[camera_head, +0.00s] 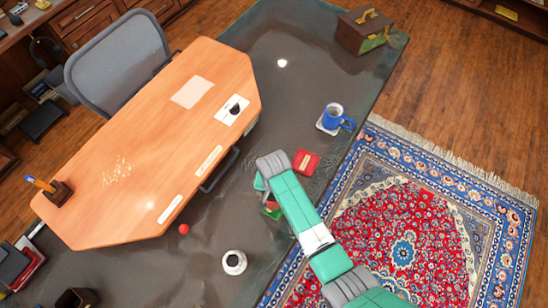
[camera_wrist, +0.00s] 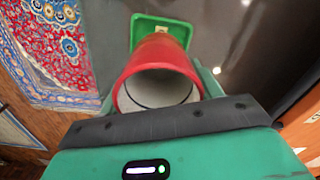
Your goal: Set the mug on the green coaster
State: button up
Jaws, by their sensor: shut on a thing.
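A red mug (camera_wrist: 162,58) with a white inside is between the green fingers of my gripper (camera_wrist: 160,90) in the wrist view. My gripper is shut on it, and the mug's open mouth faces the wrist camera. The green coaster (camera_wrist: 178,27) shows just beyond the mug, partly covered by it. Whether the mug's base touches the coaster is hidden. In the head view, my arm covers most of this spot. Only bits of red and the green coaster (camera_head: 271,214) show beside the arm.
A red square coaster (camera_head: 306,162) lies close to the arm. A blue mug (camera_head: 332,117) stands on a pale coaster. A white cup (camera_head: 234,262) and a red ball (camera_head: 184,229) are on the dark surface. An orange wooden desk top (camera_head: 140,150) is at left, a patterned rug (camera_head: 400,215) at right.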

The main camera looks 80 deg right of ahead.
jog(key=shift+f, duration=1.55)
jog(key=shift+a+f, duration=0.1)
jog(key=shift+f, duration=0.05)
jog(key=o, duration=1.2)
jog(key=shift+c, duration=0.2)
notch_tip(320, 180, up, 12)
jog(key=p, duration=0.2)
